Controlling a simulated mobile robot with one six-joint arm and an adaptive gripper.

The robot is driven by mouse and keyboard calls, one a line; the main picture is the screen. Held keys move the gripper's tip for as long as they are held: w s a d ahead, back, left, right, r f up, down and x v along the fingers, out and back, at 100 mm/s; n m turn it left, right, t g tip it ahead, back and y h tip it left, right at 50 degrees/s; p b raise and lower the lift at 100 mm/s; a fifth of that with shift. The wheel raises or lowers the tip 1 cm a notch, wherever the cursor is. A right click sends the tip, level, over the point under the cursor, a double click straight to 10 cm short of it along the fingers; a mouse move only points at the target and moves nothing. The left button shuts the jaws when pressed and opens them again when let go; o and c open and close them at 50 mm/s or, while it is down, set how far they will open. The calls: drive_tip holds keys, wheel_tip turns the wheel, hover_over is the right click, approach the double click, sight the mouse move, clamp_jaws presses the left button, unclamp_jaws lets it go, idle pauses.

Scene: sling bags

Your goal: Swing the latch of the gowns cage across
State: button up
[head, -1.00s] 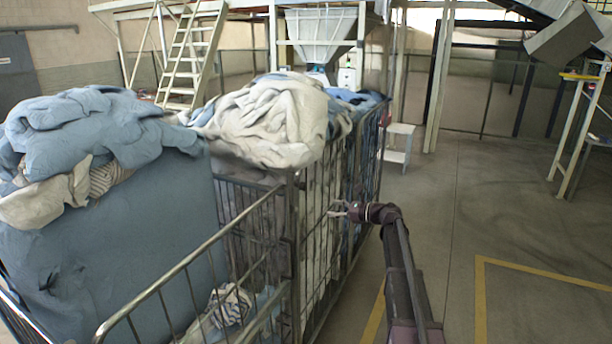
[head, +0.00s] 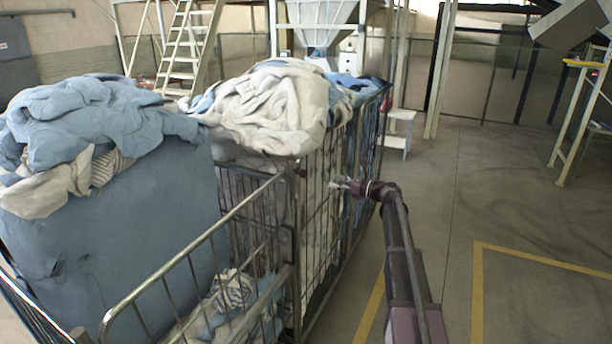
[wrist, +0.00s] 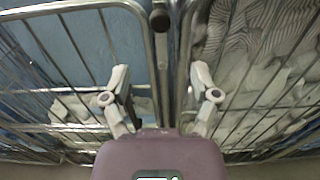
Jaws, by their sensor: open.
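My gripper (head: 339,183) is beside the right side of a metal cage (head: 297,235) heaped with pale and blue cloth. In the wrist view my gripper (wrist: 161,78) has its fingers apart, with nothing held. Beyond the fingers, upright metal posts (wrist: 175,75) stand between two barred panels. A dark, round-ended metal piece (wrist: 160,20) shows at the top between these panels; I cannot tell for sure if it is the latch. No latch can be made out in the head view, and no label marks which cage holds gowns.
A blue-grey bin (head: 130,235) piled with cloth stands at the left. A lower barred rail (head: 190,262) is in front. A small white step (head: 398,133) stands behind the cage. The floor (head: 440,200) at the right is open, with yellow lines.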

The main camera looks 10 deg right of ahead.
sight(306, 175)
drive_tip(key=x, duration=1.2)
clamp_jaws()
